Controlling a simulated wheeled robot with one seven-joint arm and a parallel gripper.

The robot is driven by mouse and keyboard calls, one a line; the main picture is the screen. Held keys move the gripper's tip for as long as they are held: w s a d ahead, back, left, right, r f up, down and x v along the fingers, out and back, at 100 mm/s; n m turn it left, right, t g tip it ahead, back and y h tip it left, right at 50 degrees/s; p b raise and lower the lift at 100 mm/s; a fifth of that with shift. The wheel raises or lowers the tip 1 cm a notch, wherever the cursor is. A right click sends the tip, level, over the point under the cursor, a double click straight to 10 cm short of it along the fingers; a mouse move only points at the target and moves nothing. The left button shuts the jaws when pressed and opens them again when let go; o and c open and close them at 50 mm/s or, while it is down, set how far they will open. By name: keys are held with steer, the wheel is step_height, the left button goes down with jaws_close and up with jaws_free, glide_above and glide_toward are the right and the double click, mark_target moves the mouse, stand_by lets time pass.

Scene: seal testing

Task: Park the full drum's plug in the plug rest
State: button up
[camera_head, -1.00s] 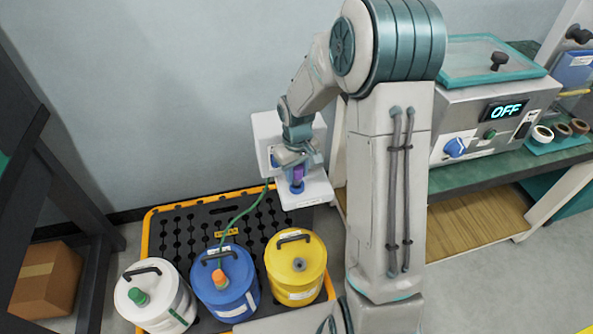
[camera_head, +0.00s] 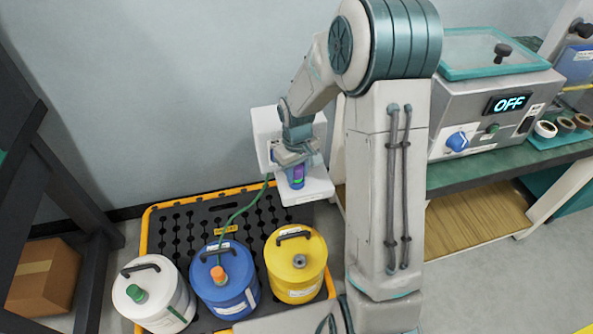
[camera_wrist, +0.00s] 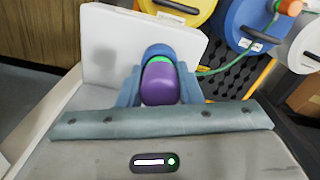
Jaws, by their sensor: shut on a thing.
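My gripper (camera_head: 296,172) points down over the ledge of a white wall unit (camera_head: 317,188) and is shut on a purple plug (camera_wrist: 159,84). Under the plug is a blue round holder (camera_wrist: 158,50), seemingly the plug rest, with a green ring showing around the plug. The plug looks upright and at or in the holder; how deep it sits is hidden by my fingers. The yellow drum (camera_head: 310,277) has a dark grey opening on top. The blue drum (camera_head: 236,290) has an orange fitting, and the white drum (camera_head: 165,308) a green plug.
The drums stand on a black grated pallet (camera_head: 185,220) with a yellow rim. A green hose (camera_head: 246,207) runs from the white unit to the blue drum. A bench with a machine reading OFF (camera_head: 490,115) stands right; a dark rack with a cardboard box (camera_head: 45,280) stands left.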

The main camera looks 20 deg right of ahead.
steer(key=o, duration=1.1)
steer(key=shift+r, duration=0.1)
step_height(320, 180, up, 14)
steer(key=p, duration=0.2)
steer(key=shift+p, duration=0.35)
steer(key=shift+f, duration=0.2)
steer(key=s+r+m+t+p, duration=0.2)
steer(key=s+r+m+p, duration=0.2)
steer(key=s+r+p, duration=0.8)
steer(key=s+r, duration=0.7)
steer(key=s, duration=0.1)
steer(key=shift+s+t+p, duration=0.25)
steer(key=shift+t+p, duration=0.1)
steer(key=shift+t, duration=0.05)
